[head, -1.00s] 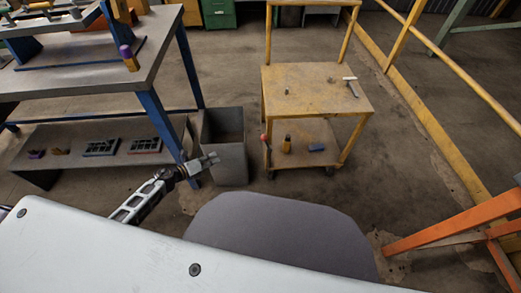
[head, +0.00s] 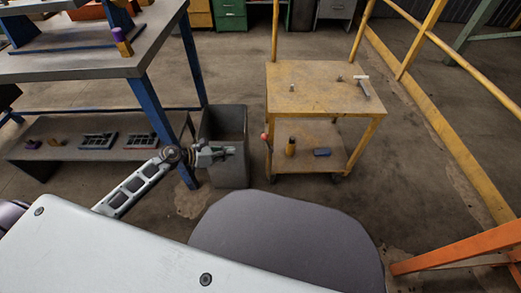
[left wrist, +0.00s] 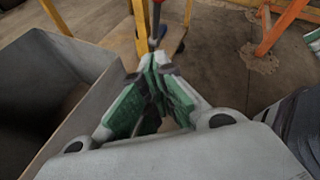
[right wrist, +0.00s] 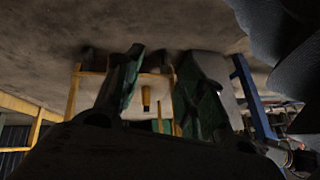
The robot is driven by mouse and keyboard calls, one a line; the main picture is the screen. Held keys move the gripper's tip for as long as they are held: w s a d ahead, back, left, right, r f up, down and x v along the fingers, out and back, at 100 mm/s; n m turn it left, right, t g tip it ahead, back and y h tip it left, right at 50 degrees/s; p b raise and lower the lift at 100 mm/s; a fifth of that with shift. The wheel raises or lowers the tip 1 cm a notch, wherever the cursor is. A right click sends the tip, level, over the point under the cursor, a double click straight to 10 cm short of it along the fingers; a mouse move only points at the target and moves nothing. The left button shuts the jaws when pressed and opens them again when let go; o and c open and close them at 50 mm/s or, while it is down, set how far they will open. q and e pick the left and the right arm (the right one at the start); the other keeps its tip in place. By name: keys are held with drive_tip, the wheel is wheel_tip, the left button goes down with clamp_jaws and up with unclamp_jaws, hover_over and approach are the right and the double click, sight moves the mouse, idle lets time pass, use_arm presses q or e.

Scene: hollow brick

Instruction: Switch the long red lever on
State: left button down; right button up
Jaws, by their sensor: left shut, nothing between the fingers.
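A lever with a red knob (head: 264,137) stands at the left side of the yellow cart, low by its left front leg. In the left wrist view a red-tipped rod (left wrist: 161,31) shows just beyond my fingertips, partly hidden by them. My left gripper (head: 232,151) is shut and empty, in front of the grey bin and left of the knob. It also shows in the left wrist view (left wrist: 153,62), its green-padded fingers meeting at the tips. My right gripper (right wrist: 155,70) shows only in the right wrist view, fingers apart, nothing between them.
The yellow cart (head: 310,98) holds a hammer (head: 363,87) on top, and a yellow cylinder (head: 290,147) and a blue block (head: 322,152) on its lower shelf. A grey bin (head: 226,125) stands left of it, beside a blue-legged workbench (head: 80,68). An orange frame (head: 450,248) is at right.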

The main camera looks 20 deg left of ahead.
use_arm(q)
drive_tip(key=shift+d+m, duration=0.25)
drive_tip(key=shift+m, duration=0.15)
use_arm(e)
drive_tip(key=shift+w+r, duration=0.1)
drive_tip(key=shift+r, duration=0.2)
use_arm(q)
drive_tip(key=shift+w+d, duration=0.15)
use_arm(e)
drive_tip(key=shift+f, duration=0.1)
use_arm(q)
drive_tip(key=w+r+b+x, duration=0.1)
drive_tip(key=b+x, duration=0.4)
drive_tip(key=x, duration=0.7)
drive_tip(key=shift+d+r, duration=0.45)
drive_tip(key=shift+r, duration=0.05)
use_arm(e)
drive_tip(key=shift+t+y, duration=0.5)
drive_tip(key=f, duration=0.3)
drive_tip(key=a+f, duration=0.1)
drive_tip(key=shift+w+f, duration=0.25)
drive_tip(key=shift+f, duration=0.15)
use_arm(q)
drive_tip(key=shift+w, duration=0.1)
use_arm(e)
drive_tip(key=shift+w, duration=0.1)
